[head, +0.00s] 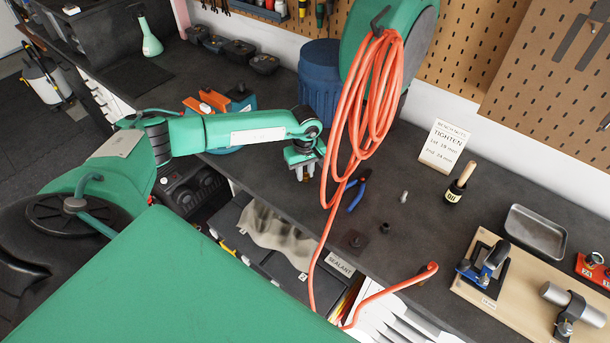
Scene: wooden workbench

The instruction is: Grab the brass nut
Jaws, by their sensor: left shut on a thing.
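My left gripper (304,168) is over the dark bench near its front edge, jaws pointing down. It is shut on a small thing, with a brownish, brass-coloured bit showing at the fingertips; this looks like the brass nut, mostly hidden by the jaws. No other brass nut shows on the bench. My right gripper is not in view.
An orange hose (362,100) hangs just right of my left gripper. Blue-handled pliers (357,193), a small silver piece (404,196) and a small dark piece (385,228) lie beyond. A sign (443,147), metal tray (536,232) and clamp board (490,296) stand right.

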